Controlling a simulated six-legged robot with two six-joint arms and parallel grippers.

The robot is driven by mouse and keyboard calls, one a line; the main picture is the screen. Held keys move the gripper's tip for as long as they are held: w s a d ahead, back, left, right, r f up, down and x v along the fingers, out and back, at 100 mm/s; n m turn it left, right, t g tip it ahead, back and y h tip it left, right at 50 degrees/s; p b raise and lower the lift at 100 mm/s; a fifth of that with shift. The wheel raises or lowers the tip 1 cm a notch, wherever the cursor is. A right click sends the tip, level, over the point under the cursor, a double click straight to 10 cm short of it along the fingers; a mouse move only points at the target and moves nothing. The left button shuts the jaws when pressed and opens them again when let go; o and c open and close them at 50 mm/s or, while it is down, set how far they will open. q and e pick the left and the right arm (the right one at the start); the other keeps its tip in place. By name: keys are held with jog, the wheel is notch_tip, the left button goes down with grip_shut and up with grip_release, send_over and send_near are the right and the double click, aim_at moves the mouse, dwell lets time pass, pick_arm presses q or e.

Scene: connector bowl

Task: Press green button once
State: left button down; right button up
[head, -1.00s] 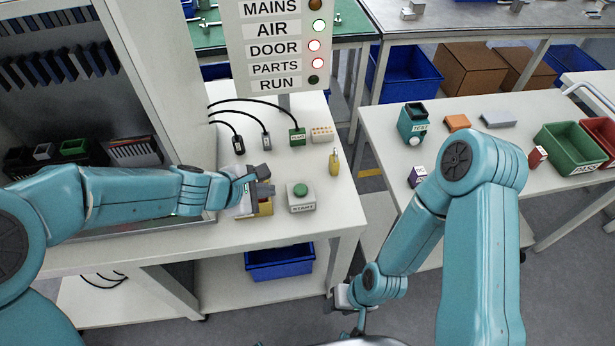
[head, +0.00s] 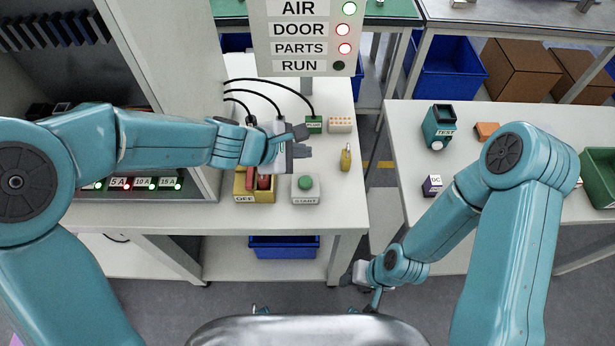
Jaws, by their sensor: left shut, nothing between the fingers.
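The green button (head: 306,183) sits on a small grey box labelled START (head: 305,198), on the white bench at the middle of the head view. My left gripper (head: 304,143) is shut and empty. In the picture it is just above and behind the button, apart from it; its exact height is hard to judge. My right gripper (head: 362,283) hangs low in front of the benches, well away from the button. Its fingers are too small and dark to tell whether they are open.
A yellow box labelled OFF with a red part (head: 263,183) stands left of the START box. A yellow bottle-like item (head: 346,157) stands behind right. Black cables run to plugs at the back. The sign (head: 305,40) shows AIR lit green, DOOR and PARTS lit red, RUN dark.

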aim_at(302, 183)
pick_arm(q)
notch_tip(302, 183, down, 9)
jog(key=b, duration=0.8)
jog(key=shift+d+r, duration=0.1)
jog(key=shift+w+d+b, duration=0.1)
jog(key=shift+b, duration=0.25)
dwell(1.3)
jog(key=shift+f+b, duration=0.4)
jog(key=shift+f, duration=0.1)
